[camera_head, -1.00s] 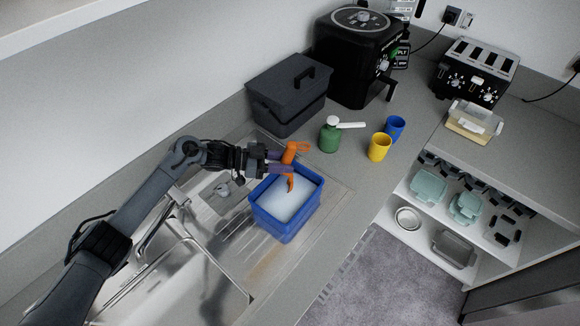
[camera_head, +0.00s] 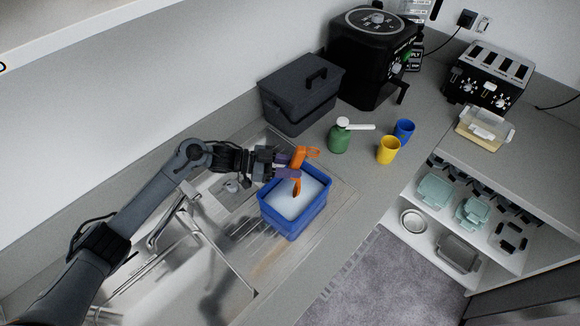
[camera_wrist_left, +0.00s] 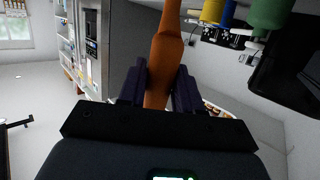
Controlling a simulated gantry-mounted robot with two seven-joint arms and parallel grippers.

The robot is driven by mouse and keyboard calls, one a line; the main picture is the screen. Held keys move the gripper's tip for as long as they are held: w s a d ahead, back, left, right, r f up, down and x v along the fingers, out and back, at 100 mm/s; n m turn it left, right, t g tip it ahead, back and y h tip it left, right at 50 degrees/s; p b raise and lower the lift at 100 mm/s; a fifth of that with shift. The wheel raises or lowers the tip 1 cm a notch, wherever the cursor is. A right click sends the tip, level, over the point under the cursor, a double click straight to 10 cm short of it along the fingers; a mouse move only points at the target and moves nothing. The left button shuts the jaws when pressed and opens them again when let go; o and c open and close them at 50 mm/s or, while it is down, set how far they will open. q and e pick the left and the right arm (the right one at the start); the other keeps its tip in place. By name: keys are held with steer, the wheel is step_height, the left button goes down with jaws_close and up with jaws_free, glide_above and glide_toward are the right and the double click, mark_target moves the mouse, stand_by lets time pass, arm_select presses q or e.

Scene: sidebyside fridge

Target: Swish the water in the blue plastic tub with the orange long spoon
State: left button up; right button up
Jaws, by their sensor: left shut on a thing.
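The blue plastic tub (camera_head: 291,227) stands on the metal drainboard beside the sink and holds pale, whitish water (camera_head: 290,208). My left gripper (camera_head: 289,172) is above the tub's far left rim, shut on the orange long spoon (camera_head: 299,157). The spoon is held steeply, its top above the fingers and its lower end over or in the water; whether it touches the water is hard to tell. In the left wrist view the orange handle (camera_wrist_left: 165,60) runs between the two dark fingers. My right gripper is not in view.
A dark lidded bin (camera_head: 300,95) stands behind the tub. A green bottle (camera_head: 340,138), yellow cup (camera_head: 388,150) and blue cup (camera_head: 404,131) stand to the right. The sink and its faucet (camera_head: 165,225) lie left. Counter right of the tub is clear.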

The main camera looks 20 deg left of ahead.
mark_target(295, 152)
arm_select(q)
steer(key=shift+w+d+r+p, duration=0.1)
steer(key=shift+d+r+p, duration=0.05)
steer(key=shift+r+p, duration=1.1)
steer(key=shift+w+d+r+p, duration=0.15)
steer(key=shift+r+p, duration=0.7)
steer(key=shift+r, duration=0.8)
steer(key=shift+s, duration=0.1)
steer(key=shift+r+p, duration=0.35)
steer(key=shift+r, duration=0.05)
step_height(295, 152, up, 4)
steer(key=p, duration=0.3)
steer(key=shift+r, duration=0.15)
steer(key=shift+d, duration=0.1)
